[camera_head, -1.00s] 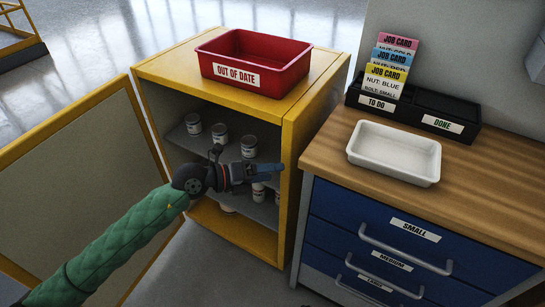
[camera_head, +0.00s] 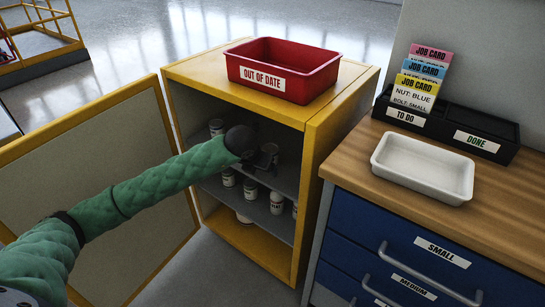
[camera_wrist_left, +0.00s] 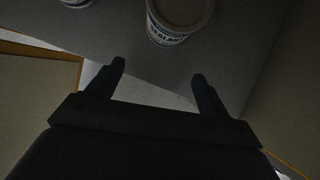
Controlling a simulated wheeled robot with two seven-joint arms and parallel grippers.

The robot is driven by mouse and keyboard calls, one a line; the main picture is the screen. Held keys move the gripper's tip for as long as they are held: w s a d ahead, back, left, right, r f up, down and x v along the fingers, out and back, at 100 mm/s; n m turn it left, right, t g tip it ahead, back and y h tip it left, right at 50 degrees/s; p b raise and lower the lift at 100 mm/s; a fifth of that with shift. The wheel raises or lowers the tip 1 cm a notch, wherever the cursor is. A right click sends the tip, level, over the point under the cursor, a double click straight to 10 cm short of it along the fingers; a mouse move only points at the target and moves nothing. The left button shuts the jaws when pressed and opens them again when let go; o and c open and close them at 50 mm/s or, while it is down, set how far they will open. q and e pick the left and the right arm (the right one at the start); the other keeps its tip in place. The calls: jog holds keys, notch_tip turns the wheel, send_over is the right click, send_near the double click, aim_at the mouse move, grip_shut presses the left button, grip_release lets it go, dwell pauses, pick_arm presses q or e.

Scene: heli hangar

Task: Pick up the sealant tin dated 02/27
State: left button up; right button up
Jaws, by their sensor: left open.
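My left gripper (camera_head: 262,158) reaches into the open yellow cabinet at its upper shelf; it is dark and partly hidden by my wrist. In the left wrist view its two fingers (camera_wrist_left: 160,76) are apart with nothing between them. A white tin with a "SEALANT" label (camera_wrist_left: 170,35) stands on the grey shelf just beyond the fingertips, cut off by the top edge. Part of another tin (camera_wrist_left: 76,2) shows at the top left. In the head view one tin (camera_head: 216,127) stands on the upper shelf, left of my wrist. Several tins (camera_head: 250,188) stand on the shelf below. No date is readable.
The cabinet door (camera_head: 100,180) stands open at left. A red "OUT OF DATE" bin (camera_head: 320,82) sits on the cabinet top (camera_head: 205,72). At right, a wooden worktop (camera_head: 350,158) holds a white tray (camera_head: 420,185) and a job card holder (camera_head: 460,128) above blue drawers.

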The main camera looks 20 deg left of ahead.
aim_at(269, 149)
pick_arm(q)
jog(key=w, duration=0.2)
jog(key=w+d, duration=0.1)
jog(key=w, duration=0.5)
jog(key=shift+w+d, duration=0.1)
jog(key=shift+d, duration=0.05)
jog(key=shift+w+f, duration=0.15)
jog(key=shift+f, duration=0.4)
jog(key=c, duration=1.3)
jog(key=shift+o, duration=0.2)
